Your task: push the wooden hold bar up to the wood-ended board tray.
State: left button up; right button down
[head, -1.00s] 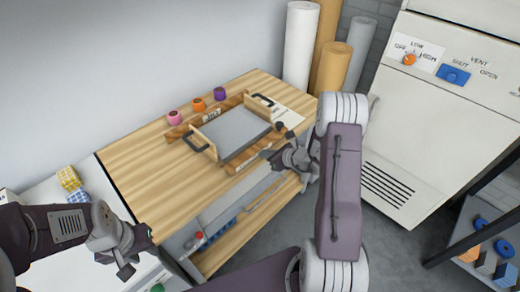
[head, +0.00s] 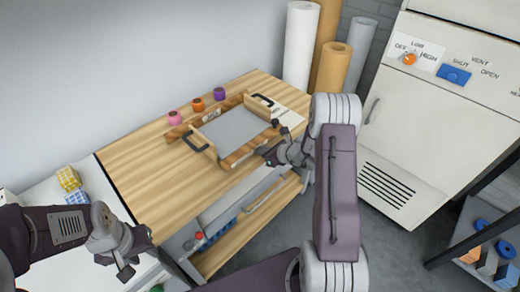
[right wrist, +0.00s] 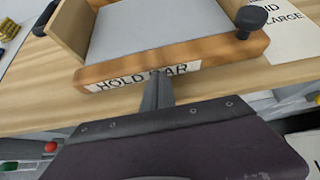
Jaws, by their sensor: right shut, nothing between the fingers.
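The wood-ended board tray (head: 197,142) sits on the bench with a grey board in it and black handles on its ends. The wooden hold bar (head: 236,158) lies along the tray's near long side; its "HOLD BAR" label and black knob show in the right wrist view (right wrist: 215,52). I see no gap between bar and grey board there. My right gripper (head: 265,152) is shut and empty, its tips at the bar's near face over the label, as the right wrist view shows (right wrist: 158,78). My left gripper (head: 140,254) is open and empty, left of the bench front.
Pink, orange and purple cups (head: 198,105) stand along the bench's back. Another wooden bar runs behind the tray. A printed card (head: 290,118) lies at the right end. The bench's left part (head: 140,165) is clear. A cream cabinet (head: 425,110) stands to the right.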

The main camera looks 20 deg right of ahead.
aim_at(255, 145)
jog(key=shift+w+a+b, duration=0.15)
jog(key=shift+w+a, duration=0.15)
jog(key=shift+w, duration=0.4)
jog(key=shift+w+a+b, duration=0.15)
jog(key=shift+w+a, duration=0.1)
jog(key=shift+w, duration=0.5)
jog(key=shift+w+a, duration=0.3)
jog(key=shift+w, duration=0.3)
jog(key=shift+p+v, duration=0.5)
jog(key=shift+v, duration=2.5)
jog(key=shift+f, duration=0.15)
